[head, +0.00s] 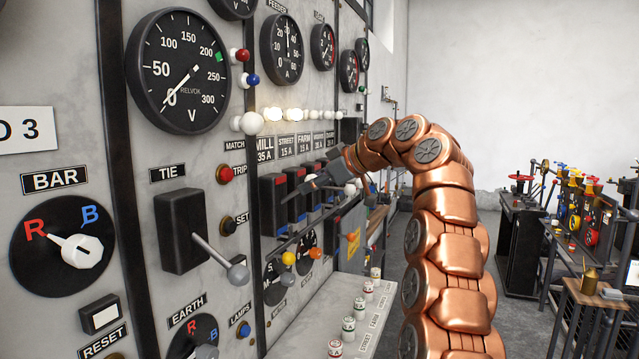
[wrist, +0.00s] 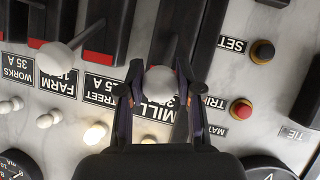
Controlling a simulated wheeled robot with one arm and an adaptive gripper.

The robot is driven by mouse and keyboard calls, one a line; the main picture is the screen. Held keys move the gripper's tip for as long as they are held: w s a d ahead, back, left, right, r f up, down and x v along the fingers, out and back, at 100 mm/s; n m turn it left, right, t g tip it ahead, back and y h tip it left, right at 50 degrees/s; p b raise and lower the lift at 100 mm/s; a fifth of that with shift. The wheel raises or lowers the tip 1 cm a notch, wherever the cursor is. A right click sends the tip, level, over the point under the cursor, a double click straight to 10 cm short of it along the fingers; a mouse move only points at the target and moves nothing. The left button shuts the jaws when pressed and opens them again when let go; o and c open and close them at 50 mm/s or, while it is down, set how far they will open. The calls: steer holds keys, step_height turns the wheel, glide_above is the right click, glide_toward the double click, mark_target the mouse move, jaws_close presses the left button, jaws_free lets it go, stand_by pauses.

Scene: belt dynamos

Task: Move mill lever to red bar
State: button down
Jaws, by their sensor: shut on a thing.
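My gripper (head: 306,186) is at the feeder panel, in front of the row of black switch boxes below the name plates. In the wrist view, which shows the panel upside down, my gripper (wrist: 159,88) is shut on the white ball of the mill lever (wrist: 159,83). The ball sits between the two fingers, over the MILL plate (wrist: 155,112). In the head view the mill switch box (head: 272,208) carries a red strip (head: 280,180) at its top and a blue strip near its bottom.
Another white lever ball (wrist: 55,58) stands close beside my gripper, by the FARM plate. The grey tie lever (head: 237,273) juts out at the left. Red (wrist: 241,109) and black push buttons sit beside the mill switch.

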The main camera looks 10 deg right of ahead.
steer(key=shift+r, duration=0.3)
steer(key=c, duration=1.2)
jaws_free()
steer(key=o, duration=0.5)
steer(key=shift+f, duration=0.15)
steer(key=shift+c, duration=0.2)
steer(key=v, duration=0.7)
steer(key=shift+s+d, duration=0.15)
